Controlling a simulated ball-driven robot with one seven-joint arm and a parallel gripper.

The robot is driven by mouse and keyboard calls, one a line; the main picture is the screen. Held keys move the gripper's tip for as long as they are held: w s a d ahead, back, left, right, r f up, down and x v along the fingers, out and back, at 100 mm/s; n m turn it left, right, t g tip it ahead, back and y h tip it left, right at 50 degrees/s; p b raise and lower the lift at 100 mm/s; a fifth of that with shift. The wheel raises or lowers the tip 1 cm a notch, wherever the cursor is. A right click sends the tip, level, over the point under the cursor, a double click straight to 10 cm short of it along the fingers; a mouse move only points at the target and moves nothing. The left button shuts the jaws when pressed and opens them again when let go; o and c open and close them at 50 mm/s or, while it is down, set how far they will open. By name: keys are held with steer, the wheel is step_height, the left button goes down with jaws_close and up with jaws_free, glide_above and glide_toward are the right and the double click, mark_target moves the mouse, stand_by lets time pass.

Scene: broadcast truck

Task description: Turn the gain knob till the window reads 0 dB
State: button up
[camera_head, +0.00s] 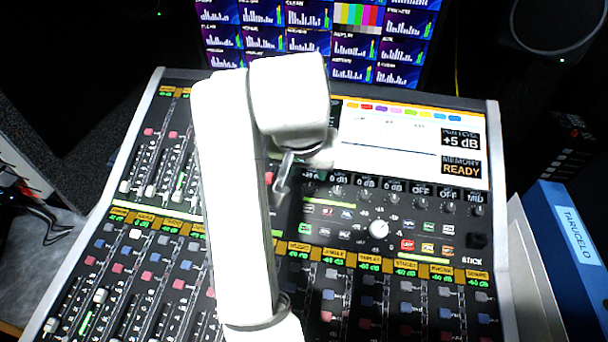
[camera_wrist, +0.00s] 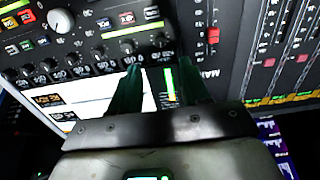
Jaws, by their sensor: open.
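The mixing console (camera_head: 497,180) carries a row of small black knobs, each under a small window. Readable windows (camera_head: 365,183) show 0 dB, OFF and MID; the leftmost are partly hidden by my arm. A larger window (camera_head: 460,141) reads +5 dB. A big white knob (camera_head: 378,229) stands below the row and also shows in the wrist view (camera_wrist: 61,20). I cannot tell which knob is the gain knob. My gripper (camera_head: 282,183) is open over the console's upper middle. In the wrist view its fingers (camera_wrist: 160,74) are apart, near a small black knob (camera_wrist: 160,40), with nothing held.
Several channel faders and buttons fill the console's left and front. A monitor (camera_head: 385,73) with many meter tiles stands behind. A blue binder (camera_head: 575,245) stands at the right edge, and a round speaker (camera_head: 555,25) is at the upper right.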

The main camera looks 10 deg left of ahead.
mark_target(310, 185)
steer(key=x, duration=0.9)
steer(key=shift+w+f, duration=0.1)
steer(key=shift+f, duration=0.15)
steer(key=shift+c, duration=0.4)
jaws_close()
